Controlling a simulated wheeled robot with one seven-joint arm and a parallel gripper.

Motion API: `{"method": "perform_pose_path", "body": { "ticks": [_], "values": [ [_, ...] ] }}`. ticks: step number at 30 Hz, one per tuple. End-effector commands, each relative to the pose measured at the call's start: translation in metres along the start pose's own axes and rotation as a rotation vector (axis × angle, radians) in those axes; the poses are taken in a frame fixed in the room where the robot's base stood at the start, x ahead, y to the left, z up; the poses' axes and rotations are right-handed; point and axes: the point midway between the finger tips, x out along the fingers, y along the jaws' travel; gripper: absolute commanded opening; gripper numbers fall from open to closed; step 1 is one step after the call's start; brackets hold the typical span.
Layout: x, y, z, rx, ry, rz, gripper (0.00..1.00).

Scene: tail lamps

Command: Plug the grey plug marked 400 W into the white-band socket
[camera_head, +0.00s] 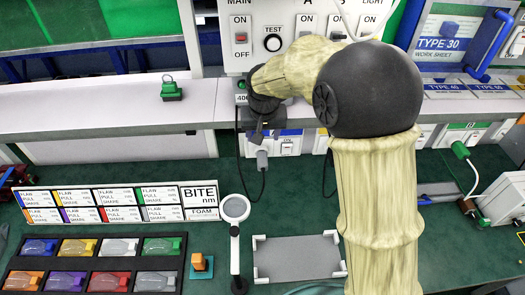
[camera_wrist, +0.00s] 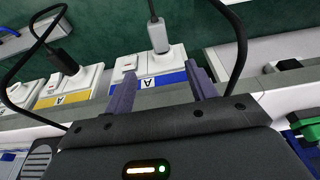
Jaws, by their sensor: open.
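A grey plug (camera_wrist: 157,36) with a dark cable stands at a white socket plate with a blue band (camera_wrist: 160,78) in the wrist view. It also shows in the head view (camera_head: 262,160), just below my gripper. Its 400 W marking is not readable. My gripper (camera_wrist: 160,72) is open and empty, its two fingers apart on either side of the blue-band plate, short of the plug.
A black plug (camera_wrist: 62,62) sits at a yellow-band socket (camera_wrist: 60,98) beside the blue one. Dark cables loop close to my fingers. A green plug (camera_head: 460,150) is at the right. A magnifier (camera_head: 235,210) and grey tray (camera_head: 297,258) stand on the green surface.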

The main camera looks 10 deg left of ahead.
Motion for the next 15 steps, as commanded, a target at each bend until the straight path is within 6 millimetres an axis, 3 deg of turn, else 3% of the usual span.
{"method": "perform_pose_path", "body": {
  "ticks": [15],
  "values": [
    [0.083,0.0,0.001,0.0,-0.004,0.002,0.56]
  ]
}}
